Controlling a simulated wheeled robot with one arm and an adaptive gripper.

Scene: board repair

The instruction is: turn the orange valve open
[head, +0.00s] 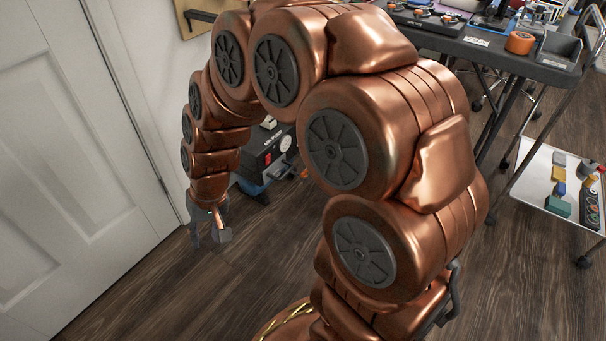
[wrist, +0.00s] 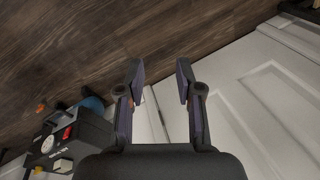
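My gripper (head: 210,236) hangs low over the wood floor near the white door, with my copper arm arched above it. In the wrist view my gripper (wrist: 160,80) shows two dark fingers apart, with only floor and door between and beyond them. It is open and empty. I cannot make out an orange valve for certain in either view. My arm hides much of the middle of the head view. A small orange spot (wrist: 40,108) shows next to the dark machine in the wrist view, too small to tell what it is.
A dark machine with a red switch (head: 267,158) stands behind my arm; it also shows in the wrist view (wrist: 75,140). The white door (head: 60,150) is at left. A dark table (head: 490,50) holds an orange roll (head: 520,43). A white lower shelf (head: 535,180) carries small items. The floor front left is clear.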

